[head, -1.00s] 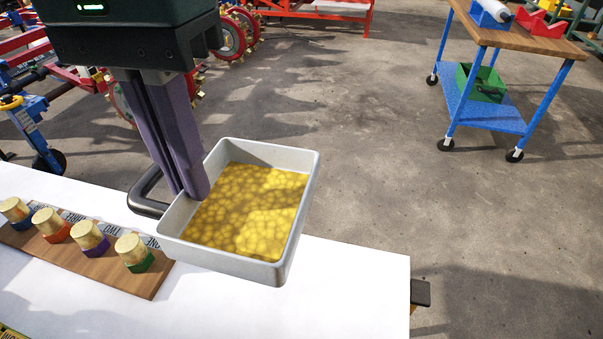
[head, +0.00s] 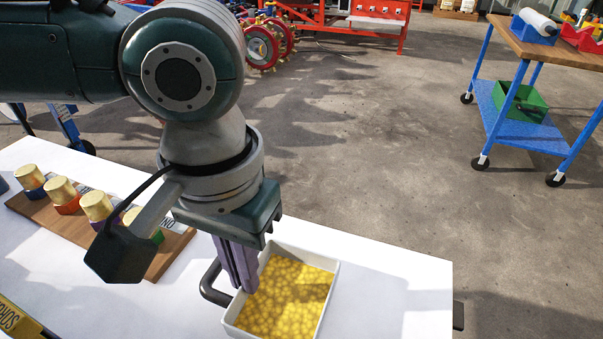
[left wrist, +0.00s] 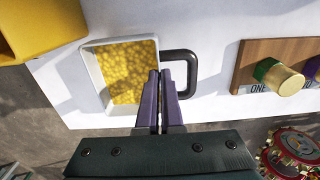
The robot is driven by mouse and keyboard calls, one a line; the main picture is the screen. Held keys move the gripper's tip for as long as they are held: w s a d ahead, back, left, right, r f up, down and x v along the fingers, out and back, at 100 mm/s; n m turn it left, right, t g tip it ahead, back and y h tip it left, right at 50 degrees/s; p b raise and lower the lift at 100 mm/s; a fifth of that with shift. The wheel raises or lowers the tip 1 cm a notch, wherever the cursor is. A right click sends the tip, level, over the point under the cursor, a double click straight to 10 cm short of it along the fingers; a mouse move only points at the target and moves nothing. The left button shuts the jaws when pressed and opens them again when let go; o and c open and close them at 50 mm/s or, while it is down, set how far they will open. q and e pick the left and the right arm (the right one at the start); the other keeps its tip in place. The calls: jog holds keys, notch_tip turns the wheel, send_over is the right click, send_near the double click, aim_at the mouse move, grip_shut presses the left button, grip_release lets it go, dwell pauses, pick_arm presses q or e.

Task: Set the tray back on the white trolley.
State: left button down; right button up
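The tray (head: 327,300) is a pale grey rectangular pan filled with small yellow grains, with a dark loop handle on its left side. It is at the right part of the white trolley (head: 420,280), low over or on its top; I cannot tell whether it touches. My left gripper (head: 243,288) points down at the handle-side wall. In the left wrist view, its two purple fingers (left wrist: 159,100) are close together with the wall of the tray (left wrist: 93,80) between them. The dark handle (left wrist: 184,75) is beside the fingers. My right gripper is not in view.
A wooden board (head: 170,250) with several gold-topped coloured knobs lies left of the tray. A yellow bin (left wrist: 40,25) shows in the left wrist view's corner. A blue cart (head: 520,130) stands at the back right. The trolley top right of the tray is bare.

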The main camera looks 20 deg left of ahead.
pick_arm(q)
jog(key=shift+f, duration=0.7)
jog(key=shift+r, duration=0.1)
jog(key=c, duration=1.1)
grip_release()
notch_tip(320, 180, up, 12)
jog(key=p, duration=0.5)
jog(key=s+d+f+m+t+h, duration=0.2)
jog(key=s+d+m+h, duration=0.2)
jog(key=d, duration=0.5)
jog(key=s+a+f+y, duration=0.1)
jog(key=s+a, duration=0.1)
jog(key=a, duration=0.2)
jog(key=s+a+f+n+t+y, duration=0.1)
jog(key=s+a, duration=0.2)
jog(key=a, duration=0.2)
jog(key=s+a+f+n+y, duration=0.1)
jog(key=s+a, duration=0.1)
jog(key=a, duration=0.3)
jog(key=shift+s+t+y, duration=0.3)
jog(key=shift+s+y, duration=0.1)
